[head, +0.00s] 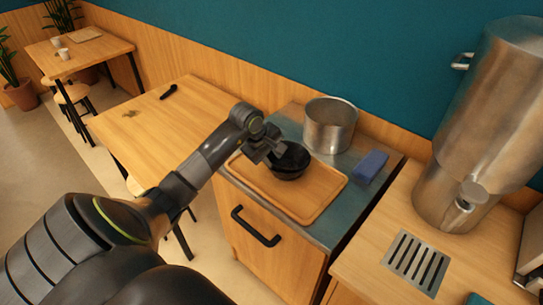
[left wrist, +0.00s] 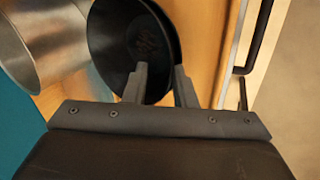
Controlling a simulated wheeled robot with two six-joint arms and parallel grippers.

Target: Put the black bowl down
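The black bowl (head: 291,162) is at the back of the wooden tray (head: 308,215), on the counter. It looks slightly tilted, and I cannot tell whether its base touches the tray. My left gripper (head: 273,158) is at the bowl's left side. The gripper hides part of the bowl. My right gripper is not in view.
A steel pot (head: 330,126) stands right behind the bowl, and a blue sponge (head: 371,166) lies right of the tray. A large metal dispenser (head: 485,120) stands on the right counter. The tray's front part is clear. A wooden table (head: 160,125) is to the left.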

